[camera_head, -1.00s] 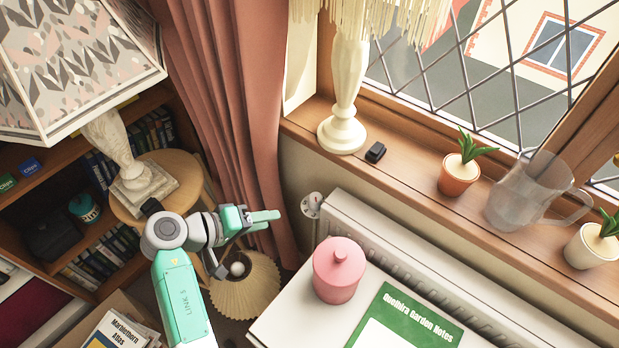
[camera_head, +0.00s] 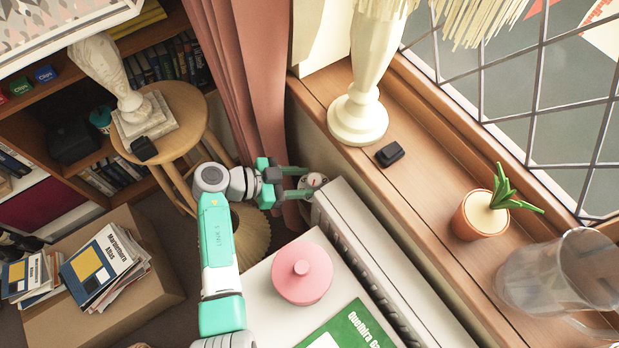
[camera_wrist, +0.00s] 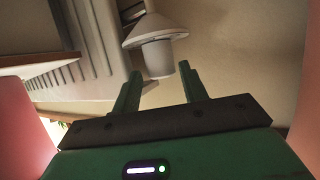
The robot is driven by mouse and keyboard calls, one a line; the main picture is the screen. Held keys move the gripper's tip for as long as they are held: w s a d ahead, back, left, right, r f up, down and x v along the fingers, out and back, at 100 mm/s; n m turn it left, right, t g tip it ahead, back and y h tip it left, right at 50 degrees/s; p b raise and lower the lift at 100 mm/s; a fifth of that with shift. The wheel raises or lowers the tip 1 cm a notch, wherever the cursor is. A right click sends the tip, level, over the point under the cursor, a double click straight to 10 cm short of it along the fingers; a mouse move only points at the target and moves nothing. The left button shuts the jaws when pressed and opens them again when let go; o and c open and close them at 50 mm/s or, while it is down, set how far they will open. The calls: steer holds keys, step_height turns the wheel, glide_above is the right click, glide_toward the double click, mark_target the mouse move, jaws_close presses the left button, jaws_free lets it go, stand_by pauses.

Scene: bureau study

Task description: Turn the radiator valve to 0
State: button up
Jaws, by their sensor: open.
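In the wrist view the valve (camera_wrist: 157,55) shows as a grey cylinder with a wider flared collar, just ahead of the fingers. My gripper (camera_head: 304,182) has green fingers pointing right at the valve. In the wrist view my gripper (camera_wrist: 160,84) is open, its two fingers apart with the valve's end at or between their tips. I cannot tell whether they touch it. The numbers on the valve are not readable.
A pink lidded pot (camera_head: 302,272) and a green booklet (camera_head: 345,325) lie on the white surface beside the radiator. The pink curtain (camera_head: 240,90) hangs close behind my gripper. The wooden sill (camera_head: 400,200) holds a lamp base, a black box and a potted plant.

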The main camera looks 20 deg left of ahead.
steer(key=shift+x, duration=1.2)
steer(key=c, duration=0.7)
steer(key=shift+s+d+r+n+t+y+p, duration=0.1)
steer(key=shift+r+n+t+y+p, duration=0.05)
steer(key=shift+n+t+y+p, duration=0.65)
steer(key=shift+n+t+y, duration=0.5)
steer(key=shift+n+t, duration=0.15)
steer(key=o, duration=0.7)
steer(key=shift+g, duration=0.25)
